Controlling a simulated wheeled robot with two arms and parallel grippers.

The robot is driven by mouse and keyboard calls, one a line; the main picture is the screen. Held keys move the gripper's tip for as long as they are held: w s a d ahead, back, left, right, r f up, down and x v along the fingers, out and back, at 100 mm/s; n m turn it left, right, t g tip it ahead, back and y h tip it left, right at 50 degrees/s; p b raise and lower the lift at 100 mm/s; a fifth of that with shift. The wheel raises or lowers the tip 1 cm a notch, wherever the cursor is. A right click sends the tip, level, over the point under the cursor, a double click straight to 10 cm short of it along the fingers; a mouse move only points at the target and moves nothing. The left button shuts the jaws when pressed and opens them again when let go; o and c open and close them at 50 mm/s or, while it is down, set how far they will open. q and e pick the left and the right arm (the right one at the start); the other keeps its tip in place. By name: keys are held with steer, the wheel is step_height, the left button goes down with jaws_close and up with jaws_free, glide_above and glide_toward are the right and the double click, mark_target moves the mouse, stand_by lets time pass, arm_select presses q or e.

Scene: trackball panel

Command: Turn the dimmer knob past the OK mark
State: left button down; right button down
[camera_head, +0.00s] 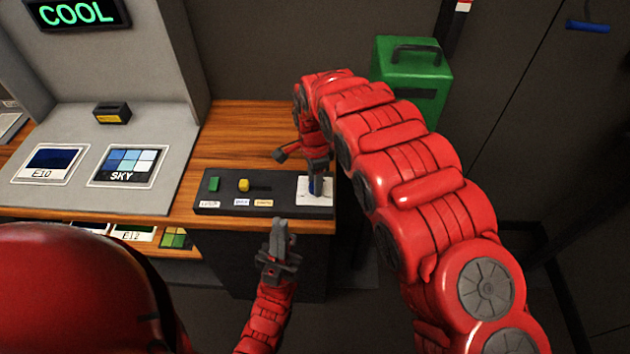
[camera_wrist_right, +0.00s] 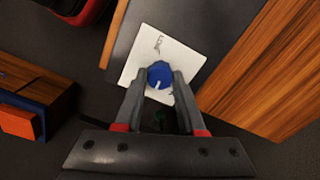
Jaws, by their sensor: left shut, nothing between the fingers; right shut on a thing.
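The dimmer knob (camera_wrist_right: 160,75) is blue and round with a white pointer line, on a white plate (camera_wrist_right: 138,53) with small markings too blurred to read. In the head view the white plate (camera_head: 304,188) is at the right end of a black control panel (camera_head: 283,208), and my right gripper (camera_head: 316,188) covers most of the knob. My right gripper (camera_wrist_right: 159,84) also shows in the wrist view, its fingers shut on the knob from both sides. My left gripper (camera_head: 279,226) is shut and empty, just in front of the panel's front edge.
The panel also bears a green button (camera_head: 214,184) and a yellow slider (camera_head: 243,185). A grey booth (camera_head: 150,130) with colour cards and a lit COOL sign (camera_head: 77,14) stands at left. A green box (camera_head: 412,75) stands behind my right arm. Bare wooden desk (camera_head: 240,135) lies behind the panel.

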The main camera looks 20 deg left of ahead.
steer(key=c, duration=0.5)
jaws_free()
steer(key=shift+r, duration=0.1)
step_height(320, 180, up, 17)
steer(key=p, duration=0.6)
steer(key=shift+p, duration=0.35)
steer(key=shift+r, duration=0.1)
